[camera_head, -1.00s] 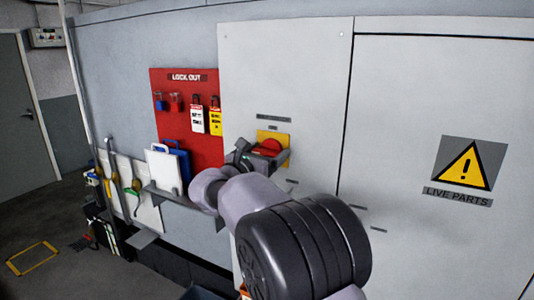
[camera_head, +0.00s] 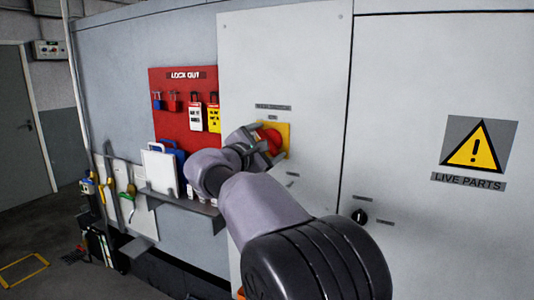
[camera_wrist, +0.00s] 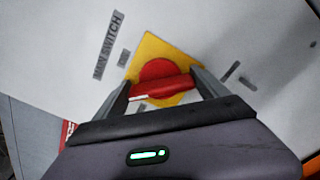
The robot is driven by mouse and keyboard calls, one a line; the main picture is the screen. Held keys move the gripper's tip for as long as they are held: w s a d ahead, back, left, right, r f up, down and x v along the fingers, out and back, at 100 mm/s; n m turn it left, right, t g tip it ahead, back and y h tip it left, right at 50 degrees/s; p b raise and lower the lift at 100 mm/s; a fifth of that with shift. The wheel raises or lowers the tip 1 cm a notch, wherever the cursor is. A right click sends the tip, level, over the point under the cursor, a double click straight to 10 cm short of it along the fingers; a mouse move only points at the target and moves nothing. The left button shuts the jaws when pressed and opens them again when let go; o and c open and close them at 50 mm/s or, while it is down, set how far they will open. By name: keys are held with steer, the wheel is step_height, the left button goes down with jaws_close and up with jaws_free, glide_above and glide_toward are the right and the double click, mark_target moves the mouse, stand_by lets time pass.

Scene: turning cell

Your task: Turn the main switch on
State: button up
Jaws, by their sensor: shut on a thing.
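The main switch is a red rotary knob (camera_wrist: 160,78) on a yellow plate (camera_wrist: 150,48), set in the grey cabinet door. A label reading MAIN SWITCH (camera_wrist: 108,45) is beside it in the wrist view. My gripper (camera_wrist: 163,88) is shut on the red handle bar, one finger at each end of it. The bar lies roughly level across the wrist picture, while the plate looks tilted. In the head view my gripper (camera_head: 267,143) is at the switch, and the red knob (camera_head: 272,138) is partly hidden by the fingers.
A small black knob (camera_head: 359,216) is lower right on the cabinet. A red lockout board (camera_head: 184,128) with padlocks and tags hangs to the left, above a grey shelf (camera_head: 190,203). A LIVE PARTS warning sign (camera_head: 478,146) is on the right door.

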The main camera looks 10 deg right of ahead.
steer(key=m+b, duration=0.2)
steer(key=m, duration=0.1)
steer(key=m+b, duration=0.1)
steer(key=shift+f+m+b, duration=0.25)
steer(key=shift+m+b, duration=0.05)
steer(key=shift+r+m+b, duration=0.1)
steer(key=shift+m+b, duration=1.15)
steer(key=shift+m, duration=0.65)
steer(key=o, duration=1.3)
steer(key=shift+c, duration=0.2)
steer(key=p+v, duration=0.1)
steer(key=v, duration=1.6)
steer(key=shift+s, duration=0.25)
steer(key=shift+a, duration=0.1)
